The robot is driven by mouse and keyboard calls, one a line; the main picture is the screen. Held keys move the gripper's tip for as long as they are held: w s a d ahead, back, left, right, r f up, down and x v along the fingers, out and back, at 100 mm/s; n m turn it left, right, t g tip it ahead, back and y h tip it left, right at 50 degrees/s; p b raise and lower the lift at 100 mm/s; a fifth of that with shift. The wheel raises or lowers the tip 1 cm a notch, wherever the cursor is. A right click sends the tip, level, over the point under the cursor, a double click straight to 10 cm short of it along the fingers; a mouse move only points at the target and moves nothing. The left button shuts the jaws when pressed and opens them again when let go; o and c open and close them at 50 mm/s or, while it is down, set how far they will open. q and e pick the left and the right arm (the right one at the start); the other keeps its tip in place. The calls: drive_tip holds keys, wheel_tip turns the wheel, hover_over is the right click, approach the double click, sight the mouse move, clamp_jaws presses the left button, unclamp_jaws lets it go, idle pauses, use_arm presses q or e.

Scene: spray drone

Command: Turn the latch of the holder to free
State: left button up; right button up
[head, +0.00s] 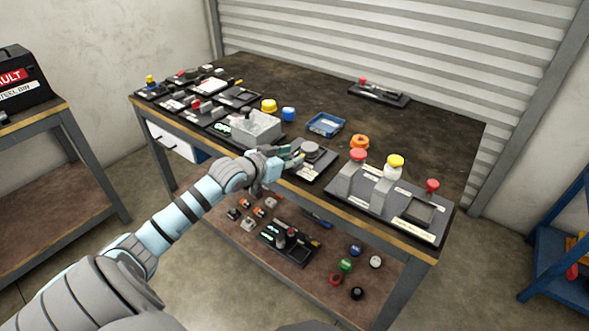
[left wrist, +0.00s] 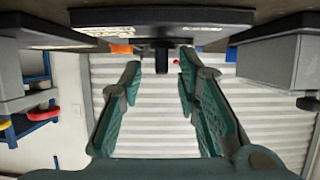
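A small dark board (head: 318,168) with a round grey knob (head: 311,148) stands at the table's front edge. My left gripper (head: 294,156) is just left of this knob, low over the board. In the left wrist view, which looks upside down, its two green fingers (left wrist: 158,85) are spread apart. A short black post (left wrist: 161,58) shows between and beyond the fingertips, with a visible gap on each side. I cannot tell whether this board is the holder or which part is its latch. My right gripper is not in view.
A larger board (head: 386,205) with grey stands and red and yellow caps lies to the right. The back middle tabletop is clear.

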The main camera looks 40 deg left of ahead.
use_arm(q)
drive_tip(key=shift+x, duration=1.2)
drive_tip(key=shift+a, duration=0.1)
drive_tip(key=shift+r, duration=0.1)
drive_tip(key=shift+c, duration=0.6)
clamp_jaws()
